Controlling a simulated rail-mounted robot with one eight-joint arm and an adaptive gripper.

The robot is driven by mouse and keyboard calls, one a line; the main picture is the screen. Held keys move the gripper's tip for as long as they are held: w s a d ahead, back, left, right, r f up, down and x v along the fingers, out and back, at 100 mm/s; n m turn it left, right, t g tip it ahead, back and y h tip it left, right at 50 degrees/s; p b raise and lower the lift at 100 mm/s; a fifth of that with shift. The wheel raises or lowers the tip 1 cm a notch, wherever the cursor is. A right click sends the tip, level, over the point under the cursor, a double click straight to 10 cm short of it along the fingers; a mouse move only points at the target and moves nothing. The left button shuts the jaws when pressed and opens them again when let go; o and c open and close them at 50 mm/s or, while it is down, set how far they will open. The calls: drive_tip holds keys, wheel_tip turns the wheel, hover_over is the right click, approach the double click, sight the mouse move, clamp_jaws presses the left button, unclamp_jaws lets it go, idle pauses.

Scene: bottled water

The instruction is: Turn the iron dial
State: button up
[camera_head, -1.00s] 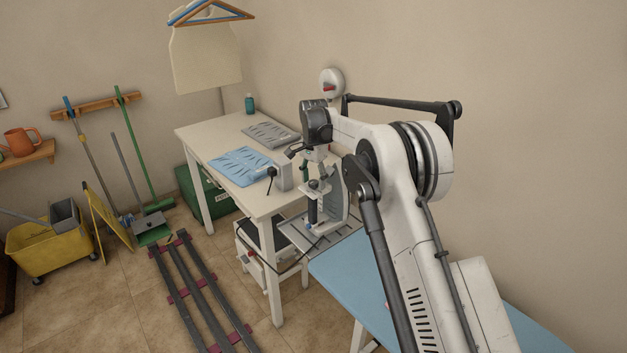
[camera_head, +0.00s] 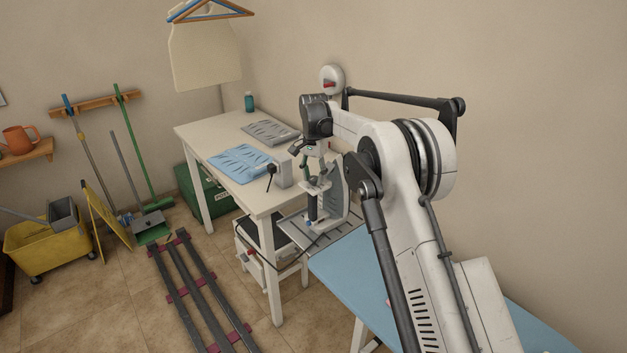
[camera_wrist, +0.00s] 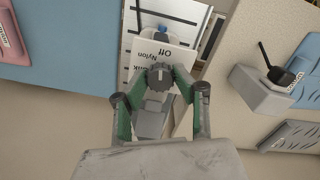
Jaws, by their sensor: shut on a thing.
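The iron (camera_head: 336,203) stands on its heel on the metal rest at the end of the blue ironing board (camera_head: 390,279), its soleplate facing right in the head view. In the wrist view, the dark round iron dial (camera_wrist: 160,76) sits in front of a white label plate (camera_wrist: 158,58) reading "Off" and "Nylon"; other words are partly hidden. My gripper (camera_wrist: 161,74) has its green-sided fingers shut on the dial from both sides. In the head view, my gripper (camera_head: 311,168) is at the iron's upper part, and the dial cannot be made out there.
A white table (camera_head: 197,131) stands to the left with a blue folded cloth (camera_head: 238,161), a grey cloth (camera_head: 270,132) and a small white box (camera_head: 284,174) near its edge. A black cable (camera_head: 296,262) hangs by the iron rest. The wall is close on the right.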

sight(314, 178)
drive_tip(key=shift+n+b, duration=1.2)
drive_tip(key=shift+n, duration=1)
drive_tip(key=o, duration=1.1)
drive_tip(key=shift+o, duration=0.2)
drive_tip(key=shift+r, duration=0.1)
wheel_tip(314, 178, up, 12)
